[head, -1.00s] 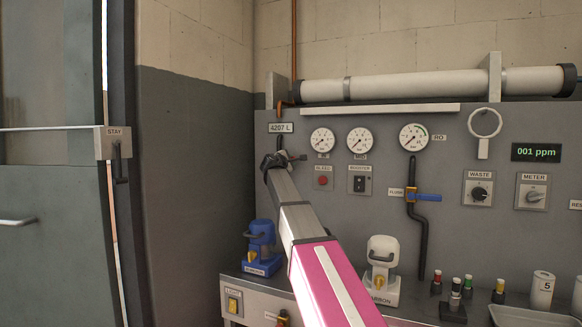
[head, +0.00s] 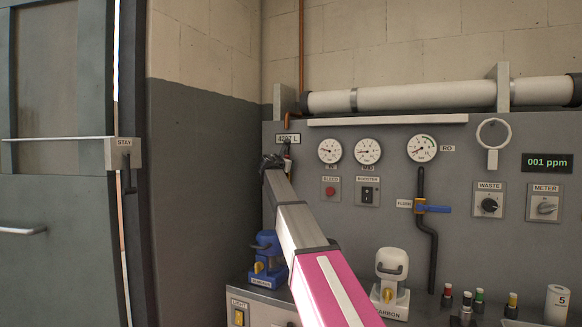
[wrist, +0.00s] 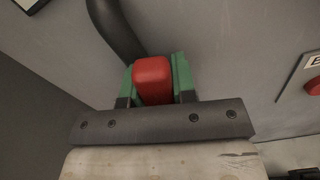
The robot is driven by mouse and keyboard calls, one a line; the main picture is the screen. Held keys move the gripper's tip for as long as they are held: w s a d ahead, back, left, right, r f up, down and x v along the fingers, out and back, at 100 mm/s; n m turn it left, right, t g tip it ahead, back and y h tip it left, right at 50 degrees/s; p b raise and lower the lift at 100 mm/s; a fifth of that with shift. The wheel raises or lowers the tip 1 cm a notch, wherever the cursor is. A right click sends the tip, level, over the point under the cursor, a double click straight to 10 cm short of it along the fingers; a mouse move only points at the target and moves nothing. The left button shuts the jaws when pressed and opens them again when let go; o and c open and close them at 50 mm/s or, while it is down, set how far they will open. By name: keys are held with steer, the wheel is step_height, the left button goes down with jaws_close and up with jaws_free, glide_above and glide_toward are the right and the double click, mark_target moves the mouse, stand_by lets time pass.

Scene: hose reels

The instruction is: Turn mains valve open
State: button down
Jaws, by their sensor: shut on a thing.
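My gripper (head: 273,162) is at the left end of the grey panel, just under the "4207 L" display (head: 288,139). In the wrist view its two green-padded fingers (wrist: 154,82) are shut on a red handle (wrist: 153,76), one on each side. I take this handle to be the mains valve. A dark pipe (wrist: 112,30) runs up behind it. In the head view the gripper and arm hide most of the valve. The needles of the gauges (head: 330,151) right of it point to the left.
A blue unit (head: 268,255) and a white unit (head: 389,275) stand on the bench below. A blue-handled valve (head: 434,209) is on the panel to the right. A white pipe (head: 430,95) runs along the top. A grey door (head: 70,215) is at the far left.

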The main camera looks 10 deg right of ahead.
steer(key=shift+w+a+n, duration=0.2)
steer(key=shift+a+n, duration=0.1)
steer(key=shift+n, duration=0.35)
steer(key=shift+w+a+n, duration=0.2)
steer(key=shift+a+n, duration=0.1)
steer(key=shift+n, duration=0.35)
steer(key=c, duration=0.9)
jaws_free()
steer(key=shift+a, duration=0.1)
steer(key=v, duration=1)
steer(key=shift+s+a, duration=0.2)
steer(key=shift+s, duration=0.15)
